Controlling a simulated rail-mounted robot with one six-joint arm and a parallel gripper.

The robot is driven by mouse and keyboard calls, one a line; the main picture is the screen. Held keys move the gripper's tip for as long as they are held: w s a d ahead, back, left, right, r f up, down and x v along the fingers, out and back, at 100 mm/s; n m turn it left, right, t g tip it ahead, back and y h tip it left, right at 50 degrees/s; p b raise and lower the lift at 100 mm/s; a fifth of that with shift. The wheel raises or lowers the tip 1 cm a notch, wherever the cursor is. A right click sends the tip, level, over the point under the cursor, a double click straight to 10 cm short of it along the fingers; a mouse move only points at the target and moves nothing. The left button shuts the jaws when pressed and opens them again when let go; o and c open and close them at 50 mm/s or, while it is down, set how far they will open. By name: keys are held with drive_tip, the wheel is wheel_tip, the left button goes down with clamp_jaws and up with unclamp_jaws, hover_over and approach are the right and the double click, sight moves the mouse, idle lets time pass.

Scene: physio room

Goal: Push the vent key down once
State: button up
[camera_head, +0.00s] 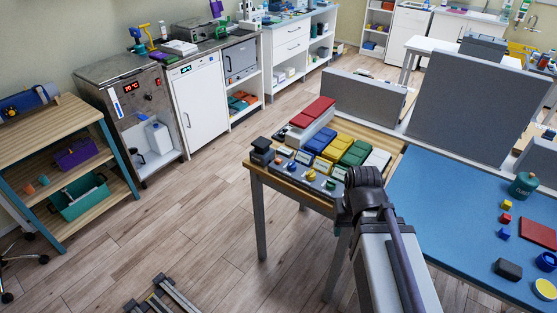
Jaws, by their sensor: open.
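A console (311,175) sits at the left end of a wooden table. My arm rises from the bottom with a dark joint (366,188) just right of the strip. My gripper's fingers do not show, so its place over the keys cannot be seen.
A black object (261,150) stands at the table's left corner. Grey partitions (464,107) rise behind. A blue mat (440,200) with small items lies right.

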clamp_jaws()
idle(0.3)
idle(1.1)
